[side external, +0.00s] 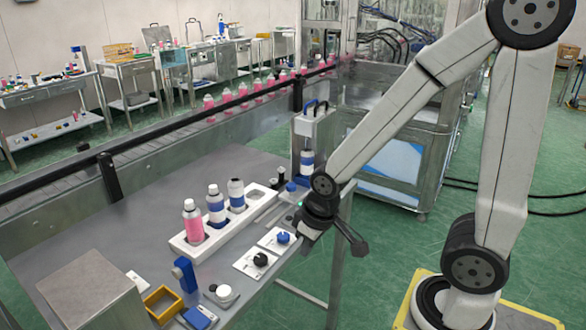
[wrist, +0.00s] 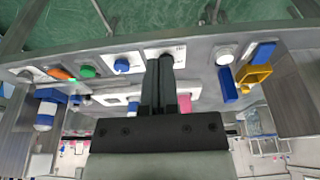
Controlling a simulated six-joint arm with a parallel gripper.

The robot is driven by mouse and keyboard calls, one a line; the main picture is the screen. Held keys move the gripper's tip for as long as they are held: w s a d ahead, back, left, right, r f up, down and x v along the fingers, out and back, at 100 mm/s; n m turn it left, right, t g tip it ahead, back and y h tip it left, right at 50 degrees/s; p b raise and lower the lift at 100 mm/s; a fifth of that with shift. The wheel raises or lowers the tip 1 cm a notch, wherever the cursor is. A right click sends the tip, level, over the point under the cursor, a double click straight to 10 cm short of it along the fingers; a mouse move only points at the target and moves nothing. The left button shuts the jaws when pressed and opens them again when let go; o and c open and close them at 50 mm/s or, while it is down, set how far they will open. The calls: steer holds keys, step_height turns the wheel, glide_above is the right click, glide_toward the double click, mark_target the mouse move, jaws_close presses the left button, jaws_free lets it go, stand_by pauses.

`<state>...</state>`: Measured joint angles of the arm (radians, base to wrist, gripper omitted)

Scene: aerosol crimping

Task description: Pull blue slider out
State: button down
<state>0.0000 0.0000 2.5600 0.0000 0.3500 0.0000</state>
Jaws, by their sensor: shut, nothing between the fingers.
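My gripper (wrist: 166,64) shows in the wrist view with its two dark fingers together and nothing between them. In the side view, my wrist hangs over the table's right edge, near the knob panels; the fingertips are hard to make out. A small blue part (side external: 291,187) sits at the base of the can fixture (side external: 313,130), apart from my gripper. It looks like the blue slider, but I cannot be sure. A small blue patch (wrist: 75,99) shows near the blue-and-white can (wrist: 46,108) at the left of the wrist view.
A white tray (side external: 178,243) holds several bottles. A blue knob (side external: 283,238) and a black knob (side external: 260,259) sit on white panels near my wrist. A blue block (side external: 184,273), a yellow frame (side external: 162,303) and a grey box (side external: 90,290) are toward the front left.

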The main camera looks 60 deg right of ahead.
steer(key=c, duration=0.8)
jaws_free()
steer(key=shift+w, duration=0.1)
steer(key=o, duration=0.4)
steer(key=shift+w+d+r, duration=0.1)
steer(key=shift+w, duration=0.1)
steer(key=shift+o, duration=0.7)
steer(key=w+d+r+m, duration=0.1)
steer(key=w+d+m, duration=0.3)
steer(key=w, duration=0.3)
steer(key=shift+w+g, duration=0.2)
steer(key=shift+g, duration=0.1)
steer(key=w+d+m, duration=0.4)
steer(key=d, duration=0.3)
steer(key=w+d+m+g, duration=0.1)
steer(key=w+d+m, duration=0.4)
steer(key=d, duration=0.2)
steer(key=w+d+m+g, duration=0.1)
steer(key=w+d+m, duration=0.3)
steer(key=d, duration=0.3)
steer(key=shift+w+d+r, duration=0.15)
steer(key=shift+w+d, duration=0.15)
steer(key=shift+w, duration=0.05)
steer(key=shift+d+m, duration=0.5)
steer(key=shift+d, duration=0.05)
